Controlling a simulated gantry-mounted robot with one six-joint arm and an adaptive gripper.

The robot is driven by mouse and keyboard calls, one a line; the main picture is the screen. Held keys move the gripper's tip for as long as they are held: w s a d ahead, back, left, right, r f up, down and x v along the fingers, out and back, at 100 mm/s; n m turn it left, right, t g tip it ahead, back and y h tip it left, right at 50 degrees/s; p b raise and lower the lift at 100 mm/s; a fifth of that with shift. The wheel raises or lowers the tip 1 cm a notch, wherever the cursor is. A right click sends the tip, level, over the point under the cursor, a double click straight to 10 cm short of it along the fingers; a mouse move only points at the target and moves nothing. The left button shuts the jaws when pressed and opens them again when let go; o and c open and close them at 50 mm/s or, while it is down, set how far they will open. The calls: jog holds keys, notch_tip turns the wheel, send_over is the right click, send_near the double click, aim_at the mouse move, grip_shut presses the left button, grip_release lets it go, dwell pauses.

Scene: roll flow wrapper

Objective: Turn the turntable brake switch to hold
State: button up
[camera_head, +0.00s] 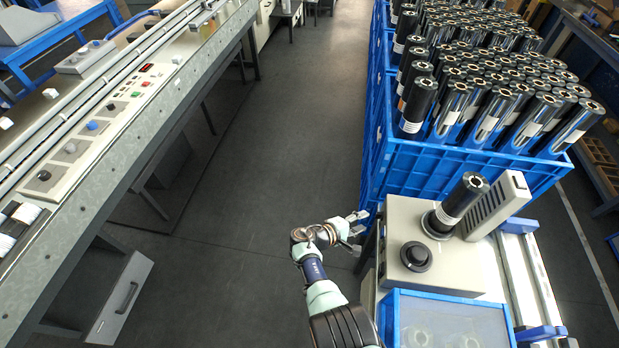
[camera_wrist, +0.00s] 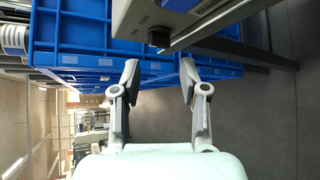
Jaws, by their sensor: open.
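My gripper (camera_head: 357,230) is open and empty, just left of a beige box-shaped unit (camera_head: 463,271) in the head view. In the wrist view the gripper (camera_wrist: 159,72) shows its two fingers apart. A small black knob (camera_wrist: 158,38) sits on the unit's side in the wrist view, ahead of and between the fingertips, with no finger touching it. On the unit's top is a large round black knob (camera_head: 416,256), and behind it a dark shiny roll (camera_head: 461,203) leans on a round black base.
Blue crates (camera_head: 386,165) packed with upright dark rolls stand behind the unit. A blue-framed bin (camera_head: 398,329) is in front of it. A long machine with a control panel (camera_head: 98,126) runs along the left. The grey floor between is clear.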

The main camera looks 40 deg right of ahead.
jog(key=w+a+r+m+t+y+p, duration=0.1)
jog(key=w+a+r+p, duration=0.2)
jog(key=r, duration=0.4)
jog(key=w+a+r+m+t+y+p, duration=0.1)
jog(key=w+a+r+m+t+p, duration=0.1)
jog(key=a+r+p, duration=0.4)
jog(key=w+a+r+m+t+y+p, duration=0.1)
jog(key=w+a+r+m+y+p, duration=0.1)
jog(key=r+p, duration=0.4)
notch_tip(320, 180, up, 3)
jog(key=w+a, duration=0.1)
jog(key=a, duration=0.1)
jog(key=shift+w+a+t, duration=0.3)
jog(key=shift+c, duration=0.5)
